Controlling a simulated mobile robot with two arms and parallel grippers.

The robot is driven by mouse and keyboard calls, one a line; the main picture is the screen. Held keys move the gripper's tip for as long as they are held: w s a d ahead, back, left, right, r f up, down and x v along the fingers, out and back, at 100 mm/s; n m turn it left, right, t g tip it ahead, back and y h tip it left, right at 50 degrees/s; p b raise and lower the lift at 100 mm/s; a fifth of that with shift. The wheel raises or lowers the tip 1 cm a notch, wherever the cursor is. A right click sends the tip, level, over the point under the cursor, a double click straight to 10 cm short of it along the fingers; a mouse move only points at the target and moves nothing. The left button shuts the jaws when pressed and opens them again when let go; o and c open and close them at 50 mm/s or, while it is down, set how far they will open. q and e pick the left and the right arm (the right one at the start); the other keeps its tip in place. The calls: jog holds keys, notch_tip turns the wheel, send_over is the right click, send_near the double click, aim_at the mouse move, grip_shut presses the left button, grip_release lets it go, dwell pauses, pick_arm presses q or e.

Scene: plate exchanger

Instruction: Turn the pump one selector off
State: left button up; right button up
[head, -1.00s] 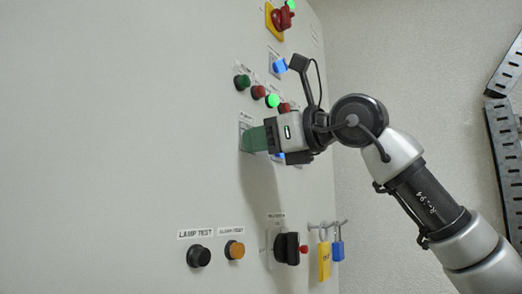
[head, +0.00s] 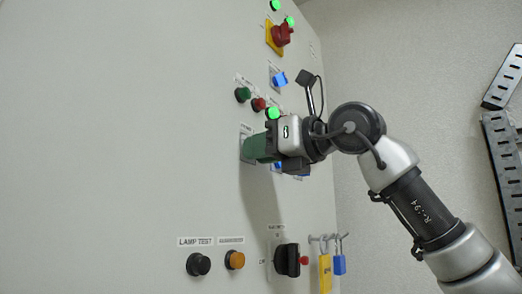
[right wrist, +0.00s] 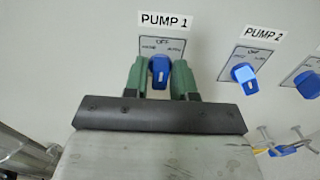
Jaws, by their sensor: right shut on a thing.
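The PUMP 1 selector is a blue knob (right wrist: 160,72) with a white mark, on a grey plate under the PUMP 1 label in the right wrist view. Its plate reads OFF at the top, with a marking on each side. The knob looks about upright. The green fingers of my right gripper (right wrist: 161,82) stand on both sides of it, shut on it. In the head view my right gripper (head: 262,148) is at the panel and hides this knob. My left gripper is not in view.
The PUMP 2 selector (right wrist: 242,73) is close to the right, with another blue knob (right wrist: 308,84) beyond. On the panel are a green button (head: 243,95), a lamp test button (head: 198,264), a black rotary switch (head: 287,260), and a red emergency knob (head: 281,34). Padlocks (head: 339,264) hang lower right.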

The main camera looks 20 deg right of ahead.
jog(key=o, duration=0.7)
jog(key=shift+d+r, duration=0.1)
jog(key=shift+r, duration=0.05)
jog(key=shift+o, duration=0.2)
jog(key=b+v, duration=0.3)
jog(key=v, duration=0.8)
